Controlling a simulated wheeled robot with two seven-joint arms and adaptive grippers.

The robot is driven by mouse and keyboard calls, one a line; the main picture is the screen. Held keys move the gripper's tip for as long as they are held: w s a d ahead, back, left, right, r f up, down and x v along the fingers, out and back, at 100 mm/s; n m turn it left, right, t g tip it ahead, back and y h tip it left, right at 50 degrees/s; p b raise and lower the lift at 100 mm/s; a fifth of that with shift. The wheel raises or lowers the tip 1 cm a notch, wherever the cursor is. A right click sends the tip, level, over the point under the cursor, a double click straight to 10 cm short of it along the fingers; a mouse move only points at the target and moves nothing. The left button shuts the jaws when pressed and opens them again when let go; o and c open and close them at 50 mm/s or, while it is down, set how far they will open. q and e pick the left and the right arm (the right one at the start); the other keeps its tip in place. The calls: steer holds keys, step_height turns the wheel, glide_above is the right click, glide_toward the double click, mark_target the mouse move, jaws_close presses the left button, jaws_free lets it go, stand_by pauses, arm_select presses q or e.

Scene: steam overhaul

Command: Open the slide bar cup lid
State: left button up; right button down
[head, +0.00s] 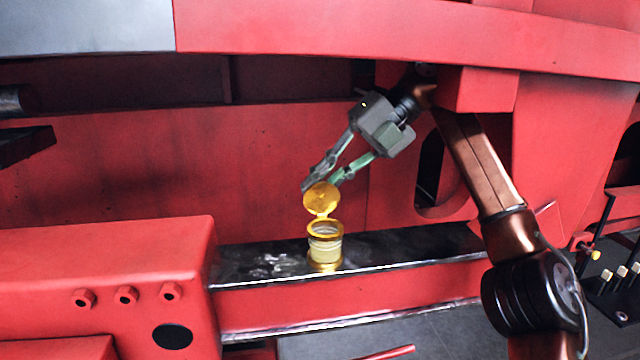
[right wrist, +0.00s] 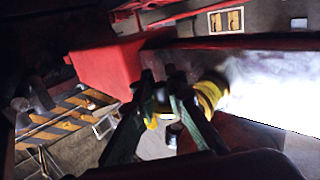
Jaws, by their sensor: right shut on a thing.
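The slide bar cup (head: 325,245) is a small brass cup with a pale glass-like body, standing upright on the dark slide bar (head: 400,250). Its round brass lid (head: 321,199) stands raised on its hinge at the back of the rim, and the mouth of the cup shows. My right gripper (head: 320,184) reaches down from behind and is shut on the lid's upper edge. In the right wrist view the fingers (right wrist: 165,85) close on the lid, with the yellow cup (right wrist: 210,95) just beside them. My left gripper is not in view.
A red block with bolts (head: 110,280) stands at the left end of the bar. A red beam (head: 400,35) runs overhead and a red wall (head: 250,160) is close behind. Levers (head: 610,272) stand at the far right.

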steer(key=shift+f, duration=0.2)
steer(key=c, duration=1.9)
jaws_free()
steer(key=shift+c, duration=0.2)
steer(key=shift+r, duration=0.1)
steer(key=shift+s+r, duration=0.1)
